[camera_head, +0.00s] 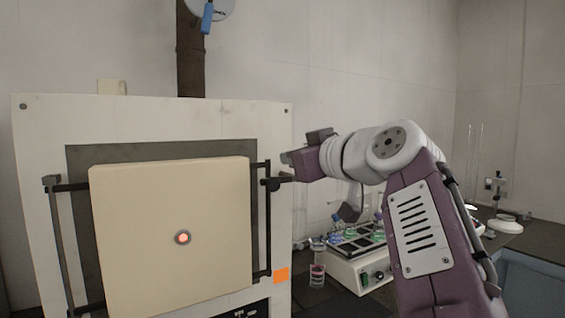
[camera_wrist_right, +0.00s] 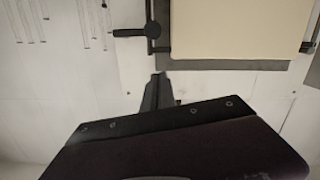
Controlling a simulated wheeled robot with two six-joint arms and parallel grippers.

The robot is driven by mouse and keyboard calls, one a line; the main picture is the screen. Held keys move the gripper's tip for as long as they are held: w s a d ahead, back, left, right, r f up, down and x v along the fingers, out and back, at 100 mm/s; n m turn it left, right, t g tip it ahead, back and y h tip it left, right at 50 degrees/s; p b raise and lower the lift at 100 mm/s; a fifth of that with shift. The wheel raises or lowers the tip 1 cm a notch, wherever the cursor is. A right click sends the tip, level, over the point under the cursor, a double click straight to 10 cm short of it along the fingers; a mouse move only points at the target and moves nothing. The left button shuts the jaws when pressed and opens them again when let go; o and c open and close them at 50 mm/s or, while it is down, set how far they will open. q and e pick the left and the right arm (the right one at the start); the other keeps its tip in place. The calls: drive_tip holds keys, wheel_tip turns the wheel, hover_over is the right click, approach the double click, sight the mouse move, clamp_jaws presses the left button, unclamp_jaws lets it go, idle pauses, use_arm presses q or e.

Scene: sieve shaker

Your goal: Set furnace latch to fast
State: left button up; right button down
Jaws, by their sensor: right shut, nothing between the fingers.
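The furnace (camera_head: 279,225) stands at the left, its cream door (camera_head: 130,220) shut over the dark opening, with a glowing red spot at its centre. The black latch (camera_head: 273,184) sits at the door's right edge, its handle pointing right. It also shows in the right wrist view as a dark handle (camera_wrist_right: 131,32) beside the door frame. My right gripper (camera_head: 285,158) is shut and empty, just above the latch handle in the head view and apart from it in the wrist view. Its fingers also show in the wrist view (camera_wrist_right: 158,78). My left gripper is out of view.
A white bench device (camera_head: 358,270) with several small flasks stands right of the furnace, partly behind my right arm. A glass beaker (camera_head: 317,275) stands beside it. An orange label (camera_head: 281,275) is on the furnace front. A dark pipe (camera_head: 190,70) rises behind the furnace.

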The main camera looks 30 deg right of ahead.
drive_tip(key=s, duration=0.2)
drive_tip(key=shift+s+r, duration=0.25)
drive_tip(key=shift+s, duration=0.05)
drive_tip(key=shift+w, duration=0.1)
